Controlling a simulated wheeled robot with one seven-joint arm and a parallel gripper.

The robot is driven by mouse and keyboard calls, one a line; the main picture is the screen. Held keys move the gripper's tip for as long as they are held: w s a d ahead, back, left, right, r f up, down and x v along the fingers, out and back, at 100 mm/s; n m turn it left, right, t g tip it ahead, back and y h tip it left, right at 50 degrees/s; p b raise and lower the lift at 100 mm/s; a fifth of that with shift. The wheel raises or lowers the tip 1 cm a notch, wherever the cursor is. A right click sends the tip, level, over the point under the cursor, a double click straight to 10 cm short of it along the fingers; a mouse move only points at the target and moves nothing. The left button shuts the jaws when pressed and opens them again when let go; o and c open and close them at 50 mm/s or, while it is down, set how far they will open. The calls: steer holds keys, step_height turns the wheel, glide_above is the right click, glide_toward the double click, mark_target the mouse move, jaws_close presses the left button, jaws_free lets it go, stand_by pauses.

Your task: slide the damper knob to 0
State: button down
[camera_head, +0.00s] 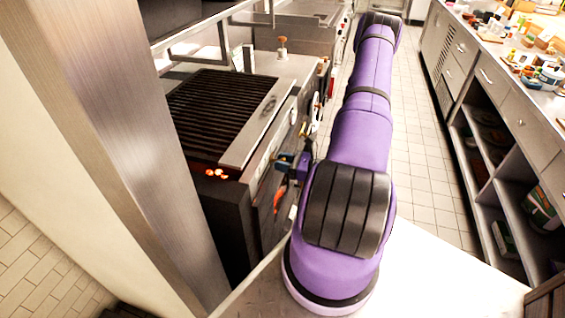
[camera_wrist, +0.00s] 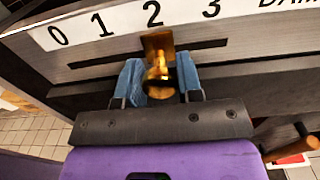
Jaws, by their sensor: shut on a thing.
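The brass damper knob (camera_wrist: 158,72) shows in the wrist view, with a brass plate behind it in a dark horizontal slot. It stands below the 2 on the white scale strip (camera_wrist: 100,24), which reads 0, 1, 2, 3 from left to right. My gripper (camera_wrist: 160,82) has its blue fingers on both sides of the knob and is shut on it. In the head view my gripper (camera_head: 285,162) is at the grill's front, largely hidden by my purple arm. The knob cannot be made out there.
The charcoal grill (camera_head: 215,115) has glowing embers under its near end. A steel post (camera_head: 125,130) stands close on the left. A shelved counter (camera_head: 500,110) with many items is on the right. Open tiled floor (camera_head: 425,150) lies between.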

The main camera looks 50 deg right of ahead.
steer(key=c, duration=0.8)
jaws_free()
steer(key=v, duration=1)
steer(key=shift+s+d+f, duration=0.1)
steer(key=shift+s, duration=0.25)
